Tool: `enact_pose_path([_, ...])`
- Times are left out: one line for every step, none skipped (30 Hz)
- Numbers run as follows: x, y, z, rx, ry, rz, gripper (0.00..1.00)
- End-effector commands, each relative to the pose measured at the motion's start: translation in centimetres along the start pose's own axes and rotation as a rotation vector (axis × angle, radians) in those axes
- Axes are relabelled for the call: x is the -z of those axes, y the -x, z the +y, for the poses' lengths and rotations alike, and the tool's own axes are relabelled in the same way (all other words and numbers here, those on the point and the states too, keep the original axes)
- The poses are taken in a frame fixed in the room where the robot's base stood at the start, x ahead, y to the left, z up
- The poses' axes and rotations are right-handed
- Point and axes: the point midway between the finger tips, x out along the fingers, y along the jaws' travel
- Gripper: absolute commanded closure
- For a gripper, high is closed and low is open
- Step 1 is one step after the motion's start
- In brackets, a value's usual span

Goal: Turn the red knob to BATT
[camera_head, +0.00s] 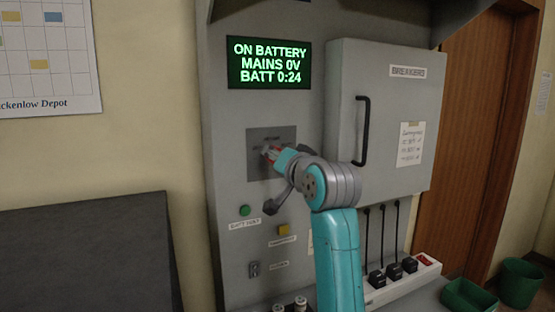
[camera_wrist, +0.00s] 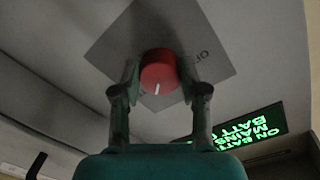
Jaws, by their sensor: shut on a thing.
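The red knob (camera_wrist: 159,72) sits on a dark square plate (camera_wrist: 110,48) on the console front. A short white mark on the knob points toward the bottom of the wrist picture. The word OFF shows on the plate to the upper right of the knob there; other lettering is hidden or too small to read. My gripper (camera_wrist: 159,78) has one finger on each side of the knob and is shut on it. In the head view, my gripper (camera_head: 269,154) reaches the plate (camera_head: 256,168) and covers most of the knob.
A green display (camera_head: 269,63) above reads ON BATTERY, MAINS 0V, BATT 0:24. The breaker cabinet (camera_head: 390,110) with a black handle (camera_head: 362,130) stands right of my arm. Below the plate are a green button (camera_head: 245,210), a yellow button (camera_head: 283,229) and a small switch (camera_head: 254,269).

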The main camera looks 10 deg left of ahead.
Motion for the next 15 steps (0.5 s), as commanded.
enact_pose_path([0.01, -0.01, 0.0, 0.0, -0.03, -0.002, 0.91])
enact_pose_path([0.01, -0.01, 0.0, 0.0, -0.049, -0.003, 0.91])
enact_pose_path([0.01, -0.01, -0.01, 0.001, -0.073, -0.005, 0.91])
enact_pose_path([0.02, -0.01, -0.01, 0.001, -0.089, -0.005, 0.91])
enact_pose_path([0.01, -0.01, -0.02, 0.001, -0.105, -0.006, 0.91])
enact_pose_path([0.02, -0.01, -0.02, 0.001, -0.123, -0.007, 0.91])
enact_pose_path([0.02, -0.01, -0.03, 0.001, -0.136, -0.008, 0.91])
enact_pose_path([0.02, -0.01, -0.03, 0.001, -0.147, -0.009, 0.91])
enact_pose_path([0.02, -0.01, -0.03, 0.002, -0.162, -0.009, 0.91])
enact_pose_path([0.02, -0.01, -0.03, 0.002, -0.171, -0.01, 0.91])
enact_pose_path([0.02, -0.01, -0.04, 0.002, -0.179, -0.01, 0.91])
enact_pose_path([0.03, -0.01, -0.04, 0.002, -0.189, -0.011, 0.91])
enact_pose_path([0.02, -0.01, -0.04, 0.002, -0.195, -0.011, 0.91])
enact_pose_path([0.02, -0.01, -0.04, 0.002, -0.199, -0.011, 0.91])
enact_pose_path([0.03, -0.01, -0.04, 0.002, -0.204, -0.011, 0.91])
